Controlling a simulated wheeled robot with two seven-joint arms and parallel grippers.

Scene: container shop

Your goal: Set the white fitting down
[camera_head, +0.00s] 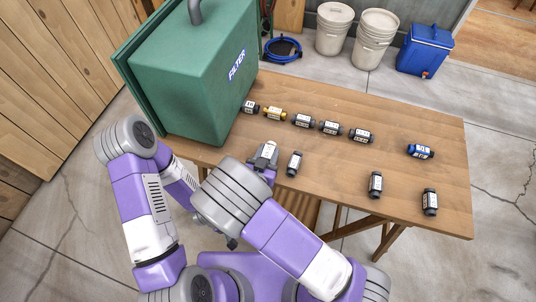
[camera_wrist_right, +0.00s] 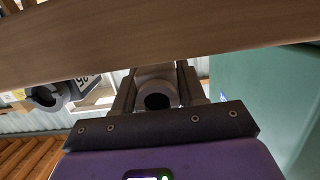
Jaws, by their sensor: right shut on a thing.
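The white fitting (camera_head: 268,150) is at the front edge of the wooden table (camera_head: 330,180), right of the green box. My right gripper (camera_head: 264,163) is shut on it. In the right wrist view the fitting (camera_wrist_right: 156,94) sits between the two fingers of my right gripper (camera_wrist_right: 156,88), its round open end facing the camera. Whether its underside touches the table cannot be told. My left arm comes in from the left. A small dark part (camera_head: 231,242) below my right wrist may be its gripper; its jaws cannot be made out.
A dark fitting (camera_head: 295,163) stands close to the right of the held one. Several dark fittings and a yellow one (camera_head: 274,113) form a row behind. A blue fitting (camera_head: 420,151) and two dark ones are farther right. The green FILTER box (camera_head: 190,85) is left.

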